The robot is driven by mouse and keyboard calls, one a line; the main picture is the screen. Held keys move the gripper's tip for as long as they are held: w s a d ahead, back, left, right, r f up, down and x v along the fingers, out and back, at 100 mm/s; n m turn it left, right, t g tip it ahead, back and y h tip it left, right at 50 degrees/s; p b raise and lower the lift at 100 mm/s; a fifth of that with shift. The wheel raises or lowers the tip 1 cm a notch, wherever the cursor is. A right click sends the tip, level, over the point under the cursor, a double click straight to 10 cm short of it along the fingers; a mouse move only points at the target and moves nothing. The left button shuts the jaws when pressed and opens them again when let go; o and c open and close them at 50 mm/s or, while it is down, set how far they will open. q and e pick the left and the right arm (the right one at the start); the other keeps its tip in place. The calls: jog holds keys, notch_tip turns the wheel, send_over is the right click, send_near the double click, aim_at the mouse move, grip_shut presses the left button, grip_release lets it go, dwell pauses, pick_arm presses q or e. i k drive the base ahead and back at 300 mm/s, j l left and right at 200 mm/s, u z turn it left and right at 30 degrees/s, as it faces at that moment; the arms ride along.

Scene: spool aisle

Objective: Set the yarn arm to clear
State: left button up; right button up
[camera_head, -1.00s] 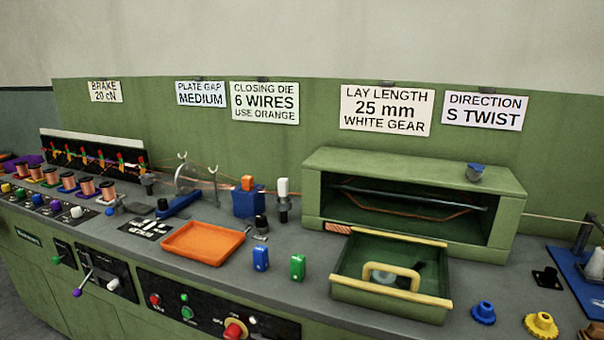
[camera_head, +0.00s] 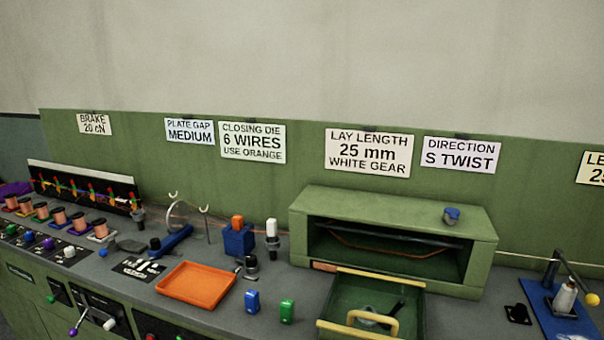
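No part in view carries a readable "yarn arm" label. A white cone (camera_head: 566,297) stands beside the post. This may be the yarn arm, but I cannot tell its setting. On the front panel at lower left is a lever with a purple ball (camera_head: 73,332), partly near the frame's bottom edge. Neither of my grippers is in view.
A green housing (camera_head: 470,215) stands on the bench, with an open drawer (camera_head: 411,318) in front. Copper spools (camera_head: 57,216) line the left.

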aim_at(591, 299)
jog(key=z, duration=1.6)
